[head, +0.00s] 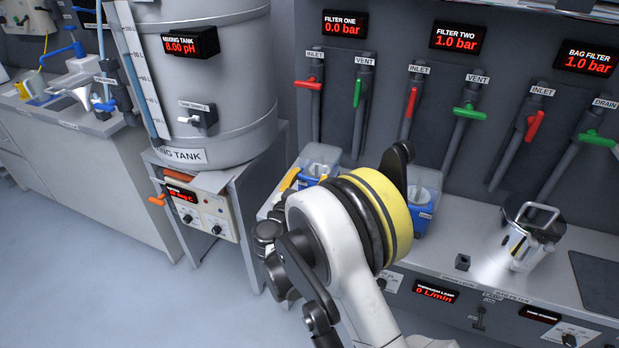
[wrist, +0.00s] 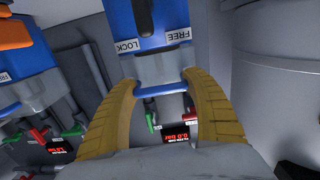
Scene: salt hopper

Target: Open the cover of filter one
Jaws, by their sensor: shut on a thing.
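Filter one (head: 319,160) is a small blue unit with a clear top, at the back of the bench in the head view. Its display (head: 344,24) reads 0.0 bar. In the wrist view its blue face (wrist: 122,12) carries a dark latch (wrist: 145,18) between LOCK and FREE labels. My gripper (wrist: 163,82) has its yellow fingers on either side of a blue bar (wrist: 162,91) at the unit's edge and is shut on it. In the head view my gripper (head: 289,181) is at the unit's left, partly hidden by my wrist. I cannot tell how far the cover is raised.
Filter two (head: 428,196) stands right of my wrist; its display (head: 458,38) reads 1.0 bar. Its orange latch (wrist: 14,34) shows in the wrist view. Inlet and vent valves line the back panel. The mixing tank (head: 205,90) stands left. A metal bag filter vessel (head: 530,240) stands right.

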